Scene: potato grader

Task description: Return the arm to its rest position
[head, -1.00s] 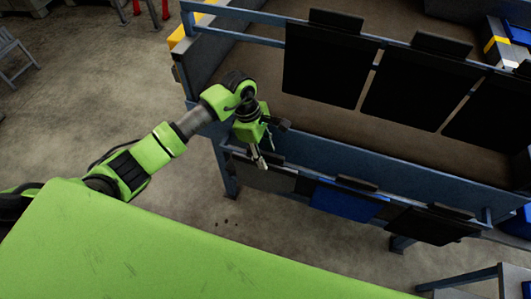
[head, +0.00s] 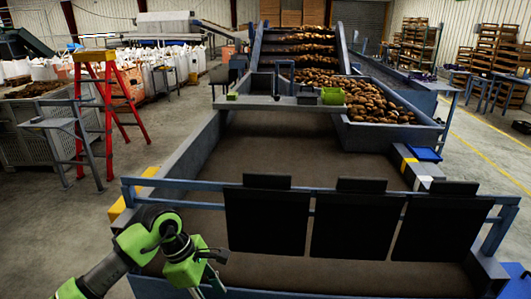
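My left arm (head: 135,245), green and dark grey, comes in from the lower left in the head view. Its elbow or wrist joint bends over the near left corner of the grader frame. My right arm and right gripper are not in view.
The grader's blue rail (head: 210,204) carries three black flaps (head: 268,220) close to the arm. Beyond it lies the empty brown belt (head: 270,160), with potatoes (head: 375,100) heaped at the far right. A red stepladder (head: 110,115) stands left. Floor left of the arm is clear.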

